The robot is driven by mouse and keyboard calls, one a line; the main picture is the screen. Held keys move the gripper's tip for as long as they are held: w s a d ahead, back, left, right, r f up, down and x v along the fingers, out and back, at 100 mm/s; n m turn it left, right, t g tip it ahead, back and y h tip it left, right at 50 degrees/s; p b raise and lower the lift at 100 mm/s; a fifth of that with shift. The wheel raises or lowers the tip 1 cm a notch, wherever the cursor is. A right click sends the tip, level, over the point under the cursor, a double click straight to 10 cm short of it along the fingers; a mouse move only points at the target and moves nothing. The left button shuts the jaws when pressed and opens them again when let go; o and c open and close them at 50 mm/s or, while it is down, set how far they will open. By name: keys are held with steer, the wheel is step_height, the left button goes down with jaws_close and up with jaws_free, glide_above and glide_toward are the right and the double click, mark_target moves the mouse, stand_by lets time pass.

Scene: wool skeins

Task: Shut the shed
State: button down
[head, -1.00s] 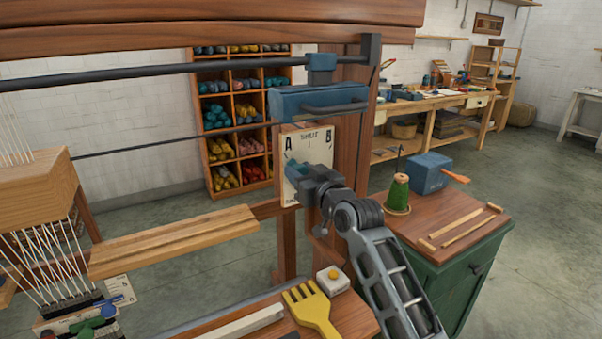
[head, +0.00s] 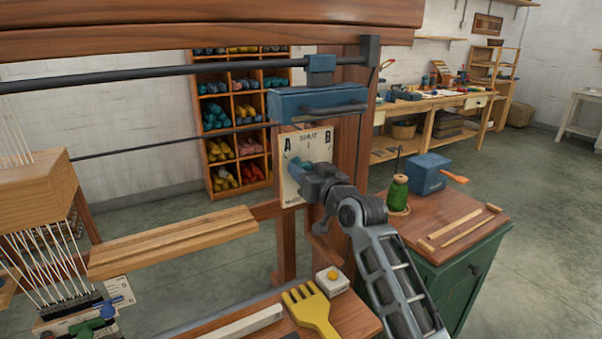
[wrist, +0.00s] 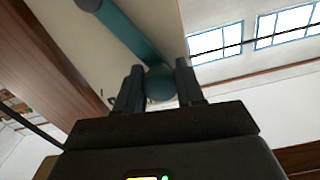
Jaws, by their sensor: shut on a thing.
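A cream plate (head: 290,187) on the loom's right post is marked A at left, SHUT at top middle and B at right. A teal lever (head: 296,165) stands out from the plate. Its rod (wrist: 128,38) and round knob (wrist: 160,84) show in the wrist view. My gripper (head: 322,177) is shut on the knob; its two fingers (wrist: 160,86) sit on either side of it. My gripper hides part of the lever and plate in the head view, so I cannot tell exactly which mark the lever points at.
A blue block with a bar (head: 318,103) is just above the plate. A wooden beam (head: 172,243) lies to the left, with warp threads beyond. A yellow comb (head: 312,310) and a small white box (head: 332,280) lie below. A green cabinet (head: 462,285) stands at right.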

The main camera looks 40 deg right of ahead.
steer(key=shift+s+d+r+m, duration=0.1)
steer(key=shift+d+r+m, duration=0.1)
steer(key=shift+d+m, duration=0.3)
steer(key=shift+s+d+r+m, duration=0.15)
steer(key=shift+d+m, duration=0.15)
steer(key=shift+m, duration=0.3)
steer(key=shift+s+d+m, duration=0.25)
steer(key=shift+d+m, duration=0.7)
steer(key=shift+m, duration=0.25)
steer(key=c, duration=0.7)
jaws_free()
steer(key=b+v, duration=0.1)
steer(key=v, duration=0.7)
steer(key=shift+w+r, duration=0.1)
